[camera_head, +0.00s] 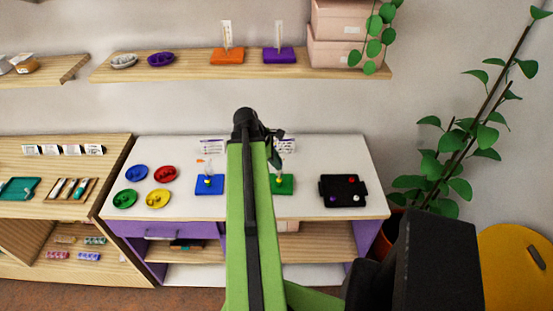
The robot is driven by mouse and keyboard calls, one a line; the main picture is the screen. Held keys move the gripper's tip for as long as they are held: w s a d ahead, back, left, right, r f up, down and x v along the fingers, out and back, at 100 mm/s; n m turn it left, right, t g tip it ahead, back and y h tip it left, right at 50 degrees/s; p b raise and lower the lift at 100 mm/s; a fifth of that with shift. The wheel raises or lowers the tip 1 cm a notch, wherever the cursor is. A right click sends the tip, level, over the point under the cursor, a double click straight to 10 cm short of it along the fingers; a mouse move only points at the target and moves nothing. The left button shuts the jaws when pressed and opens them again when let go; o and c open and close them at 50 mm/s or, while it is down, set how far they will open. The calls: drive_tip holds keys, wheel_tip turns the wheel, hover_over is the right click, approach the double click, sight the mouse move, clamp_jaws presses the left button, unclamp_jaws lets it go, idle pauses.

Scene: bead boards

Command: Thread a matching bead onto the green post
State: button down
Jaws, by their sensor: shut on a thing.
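The green board (286,184) sits on the white table, just right of my arm. Its post is mostly lost behind my gripper and cannot be made out clearly. My gripper (276,150) is above the green board, near the post. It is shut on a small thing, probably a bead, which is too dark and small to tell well. A green dish (124,198) stands at the table's left front. Blue (137,172), red (165,174) and yellow (158,199) dishes stand around it.
A blue board (209,186) with a post stands left of my arm. A black tray (343,184) with several small beads lies at the right. Orange (227,57) and purple (279,55) boards stand on the shelf above. A plant (463,137) stands right of the table.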

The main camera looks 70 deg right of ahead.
drive_tip(key=shift+f+b, duration=0.8)
idle(0.8)
drive_tip(key=shift+f+b, duration=0.9)
drive_tip(key=c, duration=1.2)
unclamp_jaws()
drive_tip(key=shift+c, duration=0.2)
drive_tip(key=p+v, duration=1.6)
drive_tip(key=v, duration=0.1)
drive_tip(key=shift+r, duration=0.3)
